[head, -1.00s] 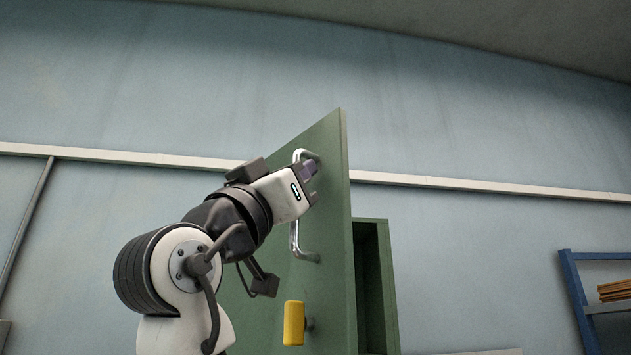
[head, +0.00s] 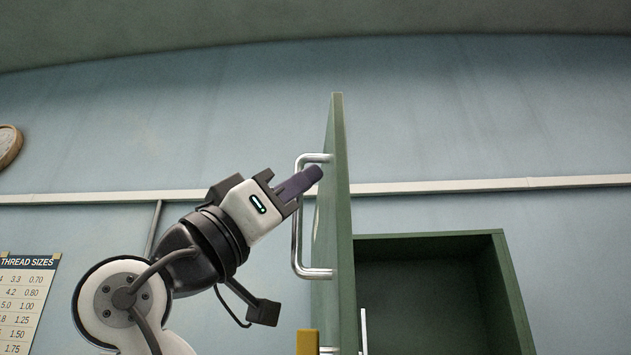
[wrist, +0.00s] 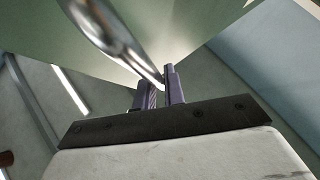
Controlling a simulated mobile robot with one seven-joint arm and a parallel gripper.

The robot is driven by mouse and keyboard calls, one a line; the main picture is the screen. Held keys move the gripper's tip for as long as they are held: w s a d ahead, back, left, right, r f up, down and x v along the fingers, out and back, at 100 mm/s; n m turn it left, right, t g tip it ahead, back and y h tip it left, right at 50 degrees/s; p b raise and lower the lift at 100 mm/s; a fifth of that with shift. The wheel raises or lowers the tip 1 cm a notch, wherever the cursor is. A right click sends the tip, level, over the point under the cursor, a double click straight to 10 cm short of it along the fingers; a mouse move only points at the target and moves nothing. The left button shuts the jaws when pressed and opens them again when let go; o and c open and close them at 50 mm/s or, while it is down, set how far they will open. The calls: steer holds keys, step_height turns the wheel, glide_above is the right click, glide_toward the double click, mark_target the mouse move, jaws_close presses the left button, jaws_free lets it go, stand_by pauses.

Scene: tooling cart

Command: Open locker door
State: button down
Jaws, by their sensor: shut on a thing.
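The green locker door (head: 344,230) stands swung open, seen nearly edge-on in the head view. The open locker (head: 428,241) shows its dark interior to the right of it. A bent metal bar handle (head: 297,235) is fixed to the door's left face. My gripper (head: 315,172) is at the upper part of the handle, its purple fingers shut on it. In the wrist view the handle (wrist: 112,35) runs down to the fingertips of my gripper (wrist: 163,80). The exact contact is partly hidden by the fingers.
A yellow block-shaped part (head: 306,343) sits low on the door's left face, cut off by the picture's bottom. A thread-size chart (head: 26,305) hangs on the wall at left. A pale rail (head: 430,186) crosses the wall behind the door.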

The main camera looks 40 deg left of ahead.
steer(key=shift+s+a, duration=0.15)
steer(key=shift+a, duration=0.1)
steer(key=c, duration=1.5)
jaws_free()
steer(key=b+v, duration=0.5)
steer(key=v, duration=0.8)
steer(key=shift+s+f+b, duration=0.3)
steer(key=shift+a, duration=0.1)
